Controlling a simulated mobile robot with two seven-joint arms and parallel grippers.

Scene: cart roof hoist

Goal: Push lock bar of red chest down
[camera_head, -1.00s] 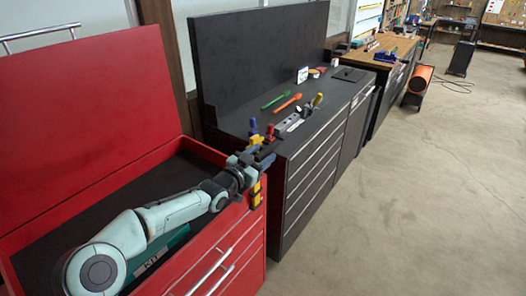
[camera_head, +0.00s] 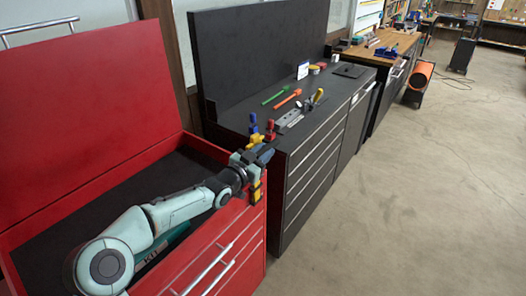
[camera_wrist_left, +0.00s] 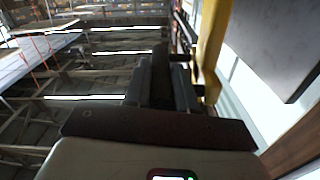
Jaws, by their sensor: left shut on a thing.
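The red chest (camera_head: 244,240) stands at the left with its lid (camera_head: 75,100) raised. A yellow upright bar (camera_head: 256,188), taken as its lock bar, is at the chest's near right corner. My left arm reaches across the open chest, and my left gripper (camera_head: 259,156) is at that corner, shut at the top of the yellow bar. In the left wrist view the yellow bar (camera_wrist_left: 211,45) runs beside the dark fingers (camera_wrist_left: 162,80). The exact contact is hidden. My right gripper is not in view.
A teal kit box (camera_head: 172,240) lies in the chest under my arm. A dark tool cabinet (camera_head: 310,185) stands close beside the chest, with a green tool (camera_head: 273,97), an orange tool (camera_head: 288,97) and other tools on top. The floor (camera_head: 430,200) to the right is clear.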

